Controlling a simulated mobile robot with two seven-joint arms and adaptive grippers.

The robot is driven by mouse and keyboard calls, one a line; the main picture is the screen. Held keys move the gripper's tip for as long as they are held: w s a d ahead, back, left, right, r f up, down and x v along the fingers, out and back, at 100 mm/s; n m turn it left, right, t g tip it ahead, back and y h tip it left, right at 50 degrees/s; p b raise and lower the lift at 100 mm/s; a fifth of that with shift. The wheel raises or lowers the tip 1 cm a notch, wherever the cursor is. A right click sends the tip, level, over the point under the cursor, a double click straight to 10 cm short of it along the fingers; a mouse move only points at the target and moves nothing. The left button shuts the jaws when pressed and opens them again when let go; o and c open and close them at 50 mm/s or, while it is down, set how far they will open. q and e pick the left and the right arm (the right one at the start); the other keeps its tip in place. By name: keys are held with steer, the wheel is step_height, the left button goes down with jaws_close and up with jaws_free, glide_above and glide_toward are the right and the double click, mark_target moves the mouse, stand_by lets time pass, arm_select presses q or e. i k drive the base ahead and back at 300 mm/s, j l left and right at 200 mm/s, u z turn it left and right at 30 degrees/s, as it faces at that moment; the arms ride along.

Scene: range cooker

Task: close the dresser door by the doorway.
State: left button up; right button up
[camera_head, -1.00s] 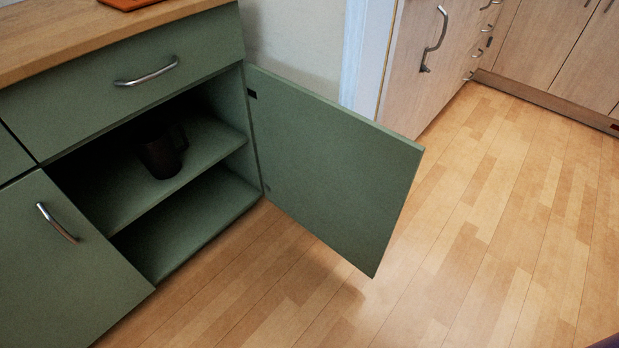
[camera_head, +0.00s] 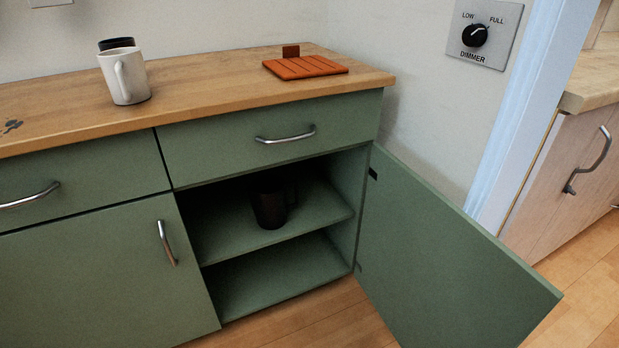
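The green dresser door (camera_head: 440,262) by the doorway stands wide open, hinged on the right side of the dresser's open compartment and swung outward to the right. Its lower part runs out of the picture. The green dresser (camera_head: 110,268) has a wooden top. Inside the open compartment a dark mug (camera_head: 270,208) stands on the middle shelf (camera_head: 315,207), set back from the open door. The other dresser door, to the left, is shut. Neither of my grippers is in view.
A white mug (camera_head: 124,78) with a dark one behind it and an orange slatted board (camera_head: 306,67) are on the top. A dimmer switch (camera_head: 478,36) is on the wall. A white door frame (camera_head: 530,110) and wooden cabinet (camera_head: 565,175) are at right. Some floor is bare.

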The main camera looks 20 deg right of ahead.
mark_target(436, 277)
steer(key=l+u, duration=0.25)
steer(key=l, duration=0.25)
steer(key=k+l+u, duration=0.2)
steer(key=l, duration=0.3)
steer(key=l+u, duration=0.1)
steer(key=l, duration=0.45)
steer(key=k+l, duration=0.1)
steer(key=l, duration=0.45)
steer(key=u, duration=0.05)
